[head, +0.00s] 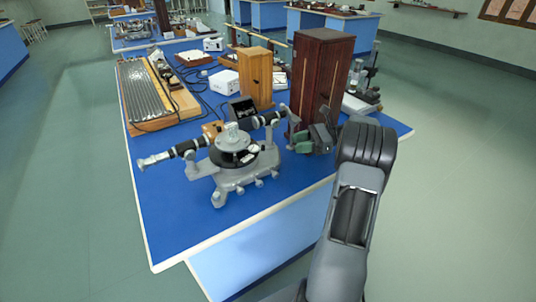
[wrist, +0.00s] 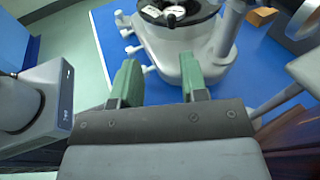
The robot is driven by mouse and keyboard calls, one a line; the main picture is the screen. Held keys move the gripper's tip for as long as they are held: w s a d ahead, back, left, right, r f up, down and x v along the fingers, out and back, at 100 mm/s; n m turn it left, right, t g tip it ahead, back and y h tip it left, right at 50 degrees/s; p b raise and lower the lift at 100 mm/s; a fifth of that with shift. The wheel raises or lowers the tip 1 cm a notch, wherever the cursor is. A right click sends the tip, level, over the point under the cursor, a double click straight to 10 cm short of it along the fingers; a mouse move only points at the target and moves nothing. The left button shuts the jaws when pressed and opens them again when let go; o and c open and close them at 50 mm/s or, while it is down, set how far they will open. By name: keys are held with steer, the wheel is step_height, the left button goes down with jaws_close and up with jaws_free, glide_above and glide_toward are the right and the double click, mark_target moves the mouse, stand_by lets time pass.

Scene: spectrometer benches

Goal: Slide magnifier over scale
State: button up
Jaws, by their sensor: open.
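A grey spectrometer (head: 238,177) stands on the blue bench top, with a dark round scale disc and a black-and-silver tube on each side. A small white piece (head: 252,149) sits on the disc; I cannot tell whether it is the magnifier or a scale window. In the wrist view, the spectrometer's grey base (wrist: 185,50) is ahead of the fingers, and white pieces (wrist: 176,11) show on its dark disc at the top edge. My gripper (head: 304,140) is right of the spectrometer, with green fingers. In the wrist view my gripper (wrist: 158,65) is open, with nothing between the fingers.
A tall dark wooden cabinet (head: 317,75) stands close behind my gripper. A lighter wooden box (head: 256,78), a small black box (head: 241,109) and a ridged board (head: 146,90) stand farther back. The blue bench top (head: 175,225) is clear at the front left.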

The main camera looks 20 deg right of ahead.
steer(key=d+f+m+t+y, duration=0.1)
steer(key=d+f, duration=0.1)
steer(key=d, duration=0.1)
glide_toward(256, 147)
steer(key=shift+t, duration=0.3)
steer(key=x, duration=0.4)
steer(key=s+b+x, duration=0.1)
steer(key=x, duration=0.1)
steer(key=shift+a+r, duration=0.15)
steer(key=shift+r, duration=0.15)
jaws_close()
